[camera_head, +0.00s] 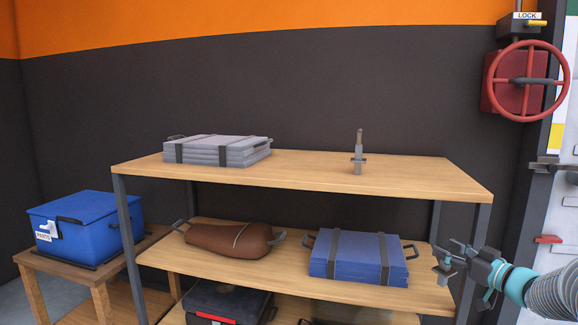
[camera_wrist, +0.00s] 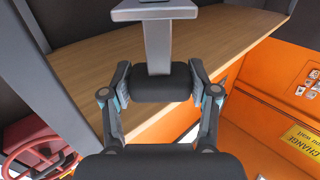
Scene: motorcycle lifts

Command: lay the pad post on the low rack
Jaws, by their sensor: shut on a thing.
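My gripper (camera_head: 452,252) is at the right end of the wooden rack, level with its middle shelf, shut on a grey post. In the wrist view my gripper (camera_wrist: 160,82) has a finger on each side of the grey pad post (camera_wrist: 158,48), which ends in a flat plate. In the head view a small grey part of the held post (camera_head: 443,274) shows below the fingers. I cannot tell which surface is the low rack.
The middle shelf (camera_head: 290,267) holds a brown bag (camera_head: 225,240) and a blue strapped stack (camera_head: 345,257). A grey strapped stack (camera_head: 215,150) is on the top shelf. A blue box (camera_head: 90,228) sits on a low wooden stand at left. A red handwheel (camera_head: 525,80) is at right.

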